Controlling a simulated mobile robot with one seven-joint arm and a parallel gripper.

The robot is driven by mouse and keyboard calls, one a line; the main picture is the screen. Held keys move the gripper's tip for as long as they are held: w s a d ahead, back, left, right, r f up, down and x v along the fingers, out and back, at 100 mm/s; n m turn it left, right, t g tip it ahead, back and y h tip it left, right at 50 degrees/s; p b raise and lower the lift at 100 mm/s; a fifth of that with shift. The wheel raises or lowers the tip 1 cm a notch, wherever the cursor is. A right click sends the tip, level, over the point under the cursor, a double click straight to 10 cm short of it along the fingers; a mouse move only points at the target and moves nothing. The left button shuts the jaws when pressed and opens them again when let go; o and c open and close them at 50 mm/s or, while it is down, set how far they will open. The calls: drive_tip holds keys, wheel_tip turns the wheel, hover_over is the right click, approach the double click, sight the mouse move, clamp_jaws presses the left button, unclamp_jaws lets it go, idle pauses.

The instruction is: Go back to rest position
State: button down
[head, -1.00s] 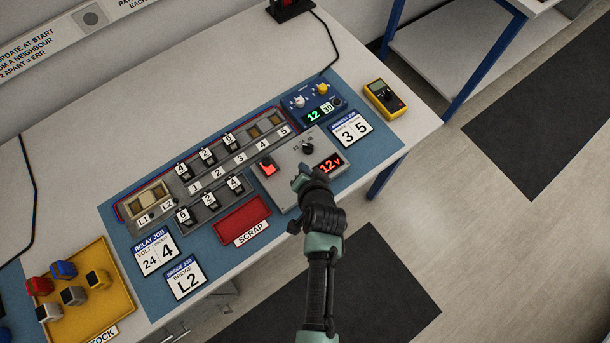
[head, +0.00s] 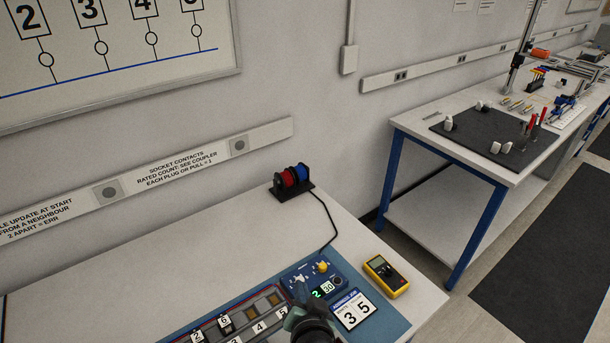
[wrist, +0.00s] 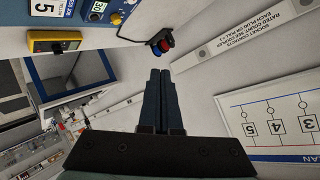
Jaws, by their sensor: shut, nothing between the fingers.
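My gripper (head: 301,292) shows at the bottom of the head view, in front of the blue control box (head: 312,276) and the upper right end of the grey socket panel (head: 262,305). In the wrist view my gripper (wrist: 161,78) has its two dark fingers together, with nothing between them. The fingers point toward the wall in that view. The lower part of the bench and most of my arm are out of the head view.
A yellow multimeter (head: 386,275) and a card reading 3 5 (head: 352,308) lie right of the panel. A second bench (head: 440,120) stands at the right. A wall diagram (head: 110,45) hangs upper left.

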wheel_tip(320, 180, up, 33)
drive_tip(key=w+n+t+b, duration=0.1)
drive_tip(key=w+n+t, duration=0.2)
drive_tip(key=t, duration=0.5)
drive_tip(key=s+r+n+t+h, duration=0.1)
drive_tip(key=s+r+t, duration=0.2)
drive_tip(key=s+r, duration=0.5)
drive_tip(key=s+r+n+t+b, duration=0.1)
drive_tip(key=s+r+t, duration=0.3)
drive_tip(key=s+r, duration=0.5)
wheel_tip(320, 180, up, 8)
drive_tip(key=shift+s+d+f+h, duration=0.1)
drive_tip(key=shift+s+d+h, duration=0.2)
drive_tip(key=shift+d+h, duration=0.1)
